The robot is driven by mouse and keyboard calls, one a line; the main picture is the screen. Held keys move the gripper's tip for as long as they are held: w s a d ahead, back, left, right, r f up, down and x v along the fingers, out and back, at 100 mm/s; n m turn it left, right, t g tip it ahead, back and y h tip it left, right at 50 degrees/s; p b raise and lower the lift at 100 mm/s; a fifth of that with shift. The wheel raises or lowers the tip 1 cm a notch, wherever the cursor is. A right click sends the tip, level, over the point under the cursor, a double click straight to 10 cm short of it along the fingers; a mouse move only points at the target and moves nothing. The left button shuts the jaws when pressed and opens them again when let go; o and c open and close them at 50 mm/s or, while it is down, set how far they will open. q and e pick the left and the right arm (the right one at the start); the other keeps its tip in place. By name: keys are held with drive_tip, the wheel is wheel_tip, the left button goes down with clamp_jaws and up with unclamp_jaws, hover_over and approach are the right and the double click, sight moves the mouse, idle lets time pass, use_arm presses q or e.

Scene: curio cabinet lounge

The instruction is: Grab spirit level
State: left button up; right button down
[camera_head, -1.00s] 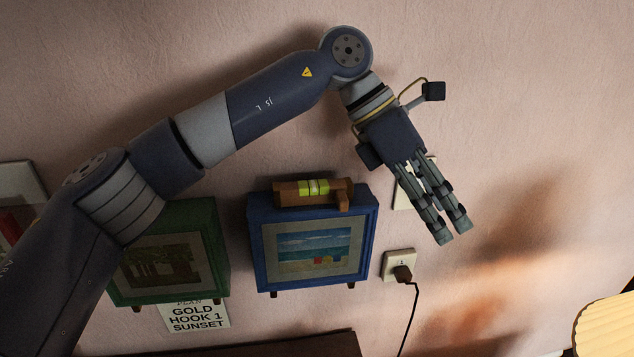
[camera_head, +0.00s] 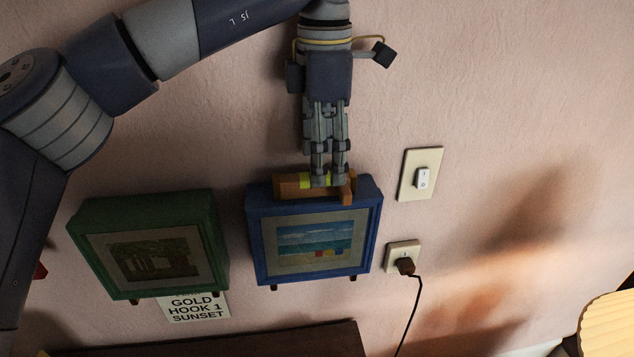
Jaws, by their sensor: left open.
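The spirit level (camera_head: 291,187) is a brown wooden bar with a yellow-green vial. It lies on top of the blue picture frame (camera_head: 256,240) on the wall. My left gripper (camera_head: 328,182) points down in front of or over the level, its fingertips overlapping the vial and the right half. It is open, with a narrow gap between the fingers. I cannot tell whether the fingertips touch the level. My right gripper is not in view.
A green picture frame (camera_head: 215,240) hangs to the left, above a paper sign (camera_head: 196,308). A light switch (camera_head: 421,174) and an outlet (camera_head: 403,251) with a plugged-in cord are on the right. A dark wooden top (camera_head: 290,340) lies below. The upper right wall is clear.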

sight(325, 199)
use_arm(q)
drive_tip(key=f+p, duration=0.1)
drive_tip(key=f, duration=0.1)
drive_tip(key=f+p, duration=0.1)
drive_tip(key=f, duration=0.1)
drive_tip(key=shift+s+d+f, duration=0.1)
drive_tip(key=shift+s+d, duration=0.1)
drive_tip(key=shift+w+f, duration=0.1)
drive_tip(key=shift+f, duration=0.35)
drive_tip(key=shift+c, duration=0.2)
drive_tip(key=c, duration=0.9)
drive_tip(key=shift+r, duration=0.1)
drive_tip(key=shift+c, duration=0.2)
